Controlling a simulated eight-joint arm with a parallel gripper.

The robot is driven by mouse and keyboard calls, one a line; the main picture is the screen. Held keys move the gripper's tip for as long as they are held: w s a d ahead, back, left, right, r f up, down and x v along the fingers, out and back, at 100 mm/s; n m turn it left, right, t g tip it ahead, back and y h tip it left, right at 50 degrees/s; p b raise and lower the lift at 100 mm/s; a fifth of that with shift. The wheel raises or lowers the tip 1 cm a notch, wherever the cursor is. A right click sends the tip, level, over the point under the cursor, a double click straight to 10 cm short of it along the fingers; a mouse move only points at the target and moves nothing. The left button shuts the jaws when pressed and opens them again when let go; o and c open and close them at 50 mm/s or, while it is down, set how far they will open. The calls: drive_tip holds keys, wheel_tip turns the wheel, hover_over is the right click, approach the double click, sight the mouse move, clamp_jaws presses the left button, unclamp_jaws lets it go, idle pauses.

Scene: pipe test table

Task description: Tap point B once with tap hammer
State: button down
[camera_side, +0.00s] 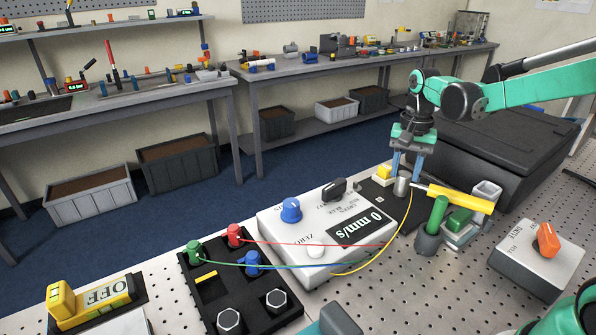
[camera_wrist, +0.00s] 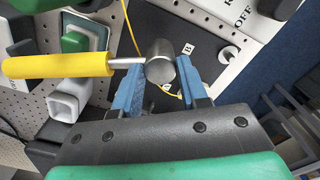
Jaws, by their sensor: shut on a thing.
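The tap hammer has a yellow handle (camera_side: 460,199) pointing right in the side view and a grey metal head (camera_side: 401,187). My gripper (camera_side: 406,177) has its blue fingers shut on the head. In the wrist view the head (camera_wrist: 160,65) sits between the fingertips, and the yellow handle (camera_wrist: 60,65) runs out to the left. Below is a black plate (camera_wrist: 150,18) with small white labels (camera_wrist: 188,49). I cannot surely read which label is point B, and the head and fingers hide part of the plate. I cannot tell whether the head touches the plate.
A white meter box (camera_side: 300,235) reading 0 mm/s stands left of the plate. A green cylinder (camera_side: 438,215) in a grey holder stands close under the handle. A grey box with an orange knob (camera_side: 547,240) is at the right. Thin wires cross to a black terminal board (camera_side: 205,292).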

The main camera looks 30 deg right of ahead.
drive_tip(key=shift+f, duration=1.5)
drive_tip(key=shift+r, duration=3)
drive_tip(key=shift+a, duration=0.1)
drive_tip(key=a+r+n, duration=0.5)
drive_tip(key=a+n, duration=0.5)
drive_tip(key=a, duration=0.2)
drive_tip(key=shift+m, duration=0.4)
drive_tip(key=d, duration=0.4)
drive_tip(key=d+f, duration=0.1)
drive_tip(key=d, duration=0.7)
drive_tip(key=shift+d+f, duration=0.2)
drive_tip(key=shift+f, duration=0.05)
drive_tip(key=shift+f, duration=3.25)
